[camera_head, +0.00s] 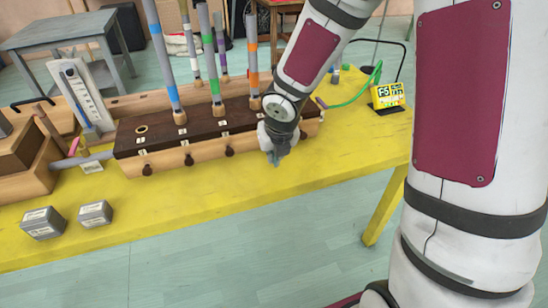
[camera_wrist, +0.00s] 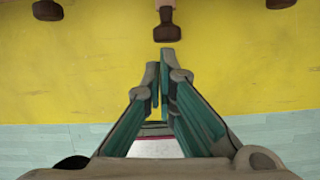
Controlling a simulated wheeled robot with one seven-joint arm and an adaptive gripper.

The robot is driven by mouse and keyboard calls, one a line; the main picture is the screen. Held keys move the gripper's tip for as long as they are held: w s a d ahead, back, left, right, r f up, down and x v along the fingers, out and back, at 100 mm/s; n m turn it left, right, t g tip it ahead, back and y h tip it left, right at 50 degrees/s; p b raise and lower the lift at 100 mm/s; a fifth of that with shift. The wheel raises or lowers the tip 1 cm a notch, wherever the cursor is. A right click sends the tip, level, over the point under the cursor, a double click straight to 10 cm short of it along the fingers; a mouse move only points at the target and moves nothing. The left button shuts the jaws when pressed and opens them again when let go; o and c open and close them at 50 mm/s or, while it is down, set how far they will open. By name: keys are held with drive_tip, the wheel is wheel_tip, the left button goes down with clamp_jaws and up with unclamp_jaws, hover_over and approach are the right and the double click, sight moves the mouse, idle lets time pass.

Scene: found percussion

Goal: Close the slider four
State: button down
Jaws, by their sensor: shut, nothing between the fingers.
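A long wooden box with a dark top (camera_head: 185,130) stands on the yellow table, with dark slider knobs along its front. Three of them show left of my gripper in the head view: the first (camera_head: 147,170), second (camera_head: 188,160) and third (camera_head: 229,151). My gripper (camera_head: 276,160) is shut and empty in front of the box, hiding the front there. In the wrist view a middle knob (camera_wrist: 167,30) sticks out on a stem, further than its neighbours (camera_wrist: 47,10) (camera_wrist: 281,3). My fingertips (camera_wrist: 160,65) point at it, with a small gap apparent.
Tubes with blue (camera_head: 174,95), green (camera_head: 209,40) and orange (camera_head: 253,80) bands rise from the box. Two grey blocks (camera_head: 43,223) (camera_head: 95,213) lie at the left of the yellow table (camera_head: 200,200). A yellow timer-like device (camera_head: 388,95) stands at the right. The table front is mostly clear.

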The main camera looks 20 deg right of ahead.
drive_tip(key=shift+w+p, duration=1.05)
drive_tip(key=shift+w, duration=0.85)
